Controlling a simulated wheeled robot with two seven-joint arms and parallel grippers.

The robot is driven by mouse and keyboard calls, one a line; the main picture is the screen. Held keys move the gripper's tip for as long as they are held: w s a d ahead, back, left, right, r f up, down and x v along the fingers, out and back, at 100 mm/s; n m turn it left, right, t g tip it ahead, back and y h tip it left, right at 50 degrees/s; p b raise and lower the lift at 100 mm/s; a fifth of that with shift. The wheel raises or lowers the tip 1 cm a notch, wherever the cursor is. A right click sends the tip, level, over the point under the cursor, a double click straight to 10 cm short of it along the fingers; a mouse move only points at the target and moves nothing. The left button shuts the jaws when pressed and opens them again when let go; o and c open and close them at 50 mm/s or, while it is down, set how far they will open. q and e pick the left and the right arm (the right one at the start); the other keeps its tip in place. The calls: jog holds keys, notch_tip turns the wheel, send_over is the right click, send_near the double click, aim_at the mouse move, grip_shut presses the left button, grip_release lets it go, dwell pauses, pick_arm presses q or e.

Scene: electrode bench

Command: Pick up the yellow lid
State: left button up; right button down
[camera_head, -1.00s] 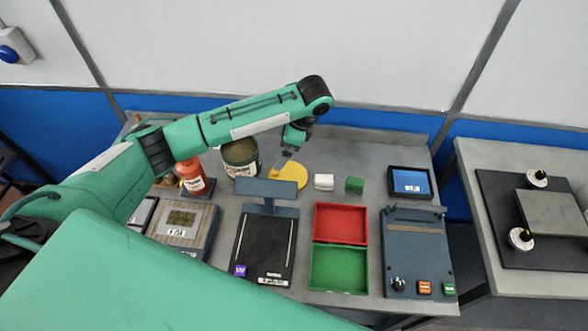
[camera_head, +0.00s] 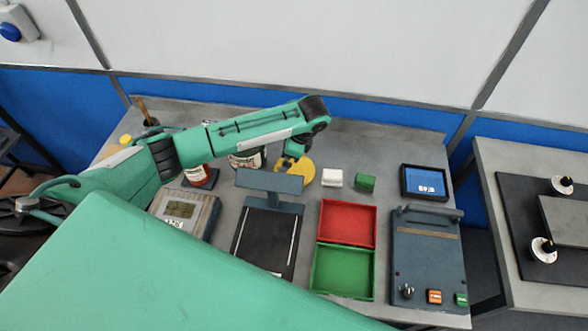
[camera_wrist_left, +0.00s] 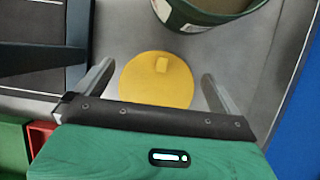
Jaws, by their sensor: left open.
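The yellow lid (camera_head: 305,171) is a flat round disc lying on the grey bench, partly hidden by my left gripper in the head view. In the left wrist view the lid (camera_wrist_left: 156,82) shows a small raised tab on top. My left gripper (camera_head: 290,163) is over the lid's left side in the head view. In the left wrist view my left gripper (camera_wrist_left: 158,80) is open and empty, with one finger on each side of the lid. Whether the fingers touch the lid cannot be told. My right gripper is not in view.
A dark stand (camera_head: 270,182) is in front.

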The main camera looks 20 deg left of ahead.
aim_at(280, 164)
pick_arm(q)
jog(key=shift+a+f, duration=0.15)
jog(key=shift+f, duration=0.3)
jog(key=shift+w+p+x, duration=0.1)
jog(key=shift+p+x, duration=0.35)
jog(key=shift+x, duration=0.7)
jog(key=shift+w+p+x, duration=0.15)
jog(key=shift+p+x, duration=0.25)
jog(key=shift+x, duration=0.8)
jog(key=shift+d+f, duration=0.1)
jog(key=shift+d, duration=0.15)
grip_shut()
